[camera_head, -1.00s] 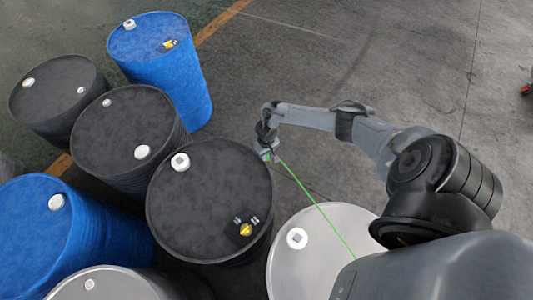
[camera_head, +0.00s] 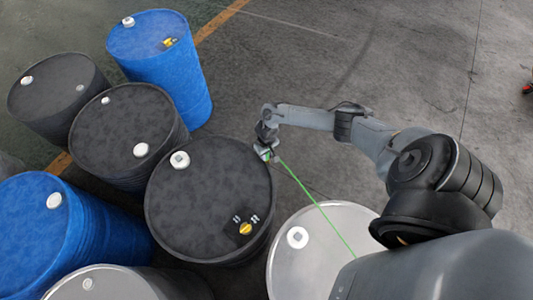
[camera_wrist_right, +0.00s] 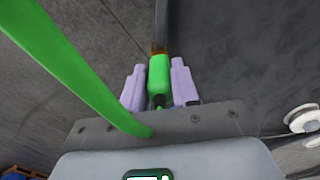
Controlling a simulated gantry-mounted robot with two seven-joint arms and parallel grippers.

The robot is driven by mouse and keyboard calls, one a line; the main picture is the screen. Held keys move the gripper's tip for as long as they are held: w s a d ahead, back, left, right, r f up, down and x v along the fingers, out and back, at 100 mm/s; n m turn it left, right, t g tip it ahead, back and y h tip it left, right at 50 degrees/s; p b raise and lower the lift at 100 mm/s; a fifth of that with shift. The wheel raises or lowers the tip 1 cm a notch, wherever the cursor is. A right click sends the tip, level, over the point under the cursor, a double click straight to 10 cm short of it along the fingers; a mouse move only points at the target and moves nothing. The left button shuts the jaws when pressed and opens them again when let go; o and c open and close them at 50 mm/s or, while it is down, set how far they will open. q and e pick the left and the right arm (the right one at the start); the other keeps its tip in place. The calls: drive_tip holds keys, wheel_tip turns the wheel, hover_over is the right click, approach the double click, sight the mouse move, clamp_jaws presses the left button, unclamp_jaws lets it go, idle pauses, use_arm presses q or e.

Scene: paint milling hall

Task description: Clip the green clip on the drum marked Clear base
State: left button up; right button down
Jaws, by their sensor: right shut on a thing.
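My right gripper (camera_head: 265,155) is at the right edge of the large black drum (camera_head: 205,215) in the head view. It is shut on the green clip (camera_wrist_right: 159,78), which sits between the pale purple fingers in the right wrist view. A green cable (camera_head: 315,205) runs from there down to the right. In the wrist view the clip's brownish jaws are at the drum's rim; I cannot tell whether they grip it. No drum marking is readable, so I cannot tell which drum is Clear base. My left gripper is out of view.
Other black drums (camera_head: 125,125) and blue drums (camera_head: 165,80) stand at the left, close together. A pale grey drum (camera_head: 315,270) stands near the bottom middle, under the cable. A yellow-marked device (camera_head: 245,229) lies on the black drum's lid.

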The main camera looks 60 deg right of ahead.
drive_tip(key=shift+f+b, duration=0.3)
drive_tip(key=shift+f, duration=0.15)
drive_tip(key=c, duration=0.8)
unclamp_jaws()
drive_tip(key=shift+o, duration=0.2)
drive_tip(key=shift+r, duration=0.1)
wheel_tip(320, 180, up, 9)
drive_tip(key=shift+p, duration=0.75)
drive_tip(key=shift+r, duration=0.85)
